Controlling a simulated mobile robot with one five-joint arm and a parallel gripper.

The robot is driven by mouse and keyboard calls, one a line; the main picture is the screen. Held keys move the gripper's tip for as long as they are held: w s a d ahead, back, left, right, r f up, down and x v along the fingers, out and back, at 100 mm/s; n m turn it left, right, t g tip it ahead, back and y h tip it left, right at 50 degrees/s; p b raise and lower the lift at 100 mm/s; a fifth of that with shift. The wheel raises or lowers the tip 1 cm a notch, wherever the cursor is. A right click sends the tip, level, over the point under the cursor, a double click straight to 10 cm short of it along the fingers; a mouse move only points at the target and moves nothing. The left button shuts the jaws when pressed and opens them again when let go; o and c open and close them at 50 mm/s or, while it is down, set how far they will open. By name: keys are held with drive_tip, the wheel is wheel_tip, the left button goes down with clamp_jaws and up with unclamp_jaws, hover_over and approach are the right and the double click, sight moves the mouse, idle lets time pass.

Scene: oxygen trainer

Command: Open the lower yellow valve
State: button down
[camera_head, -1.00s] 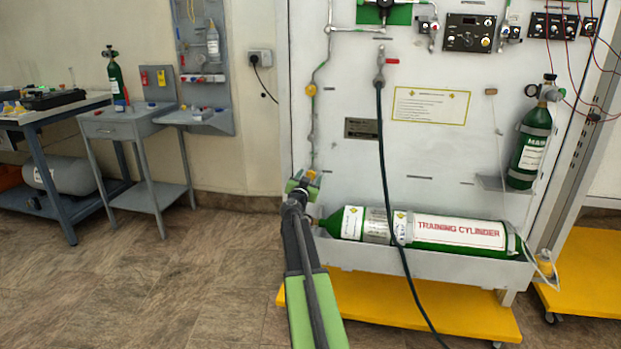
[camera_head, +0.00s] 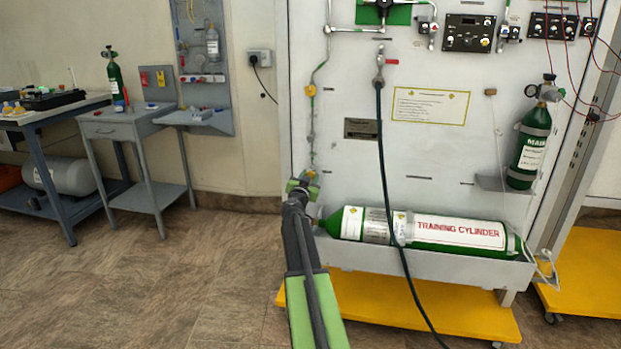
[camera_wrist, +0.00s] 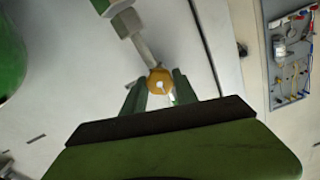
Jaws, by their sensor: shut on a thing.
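The lower yellow valve (camera_head: 311,174) sits on the thin vertical pipe low on the left of the white panel, above the training cylinder's valve end. In the wrist view the yellow valve (camera_wrist: 157,79) shows between my two green fingers, with a metal pipe fitting running up from it. My gripper (camera_head: 304,187) is at this valve, its fingers (camera_wrist: 160,92) shut on it, one on each side. The finger contact is partly hidden in the head view. The upper yellow valve (camera_head: 311,91) is higher on the same pipe, clear of my gripper.
The green training cylinder (camera_head: 455,232) lies in a grey tray just right of my gripper. A dark hose (camera_head: 384,165) hangs down the panel. A yellow base (camera_head: 430,315) sticks out below. The floor to the left (camera_head: 170,290) is clear.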

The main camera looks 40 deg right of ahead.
drive_tip(key=n, duration=0.4)
drive_tip(key=shift+w+a, duration=0.1)
drive_tip(key=shift+a, duration=0.15)
drive_tip(key=shift+a+n, duration=0.1)
drive_tip(key=shift+n, duration=2.4)
drive_tip(key=shift+w, duration=0.1)
drive_tip(key=c, duration=1.1)
unclamp_jaws()
drive_tip(key=shift+c, duration=0.2)
drive_tip(key=shift+o, duration=1)
drive_tip(key=shift+s+a, duration=0.1)
drive_tip(key=shift+s, duration=0.15)
drive_tip(key=v, duration=1.7)
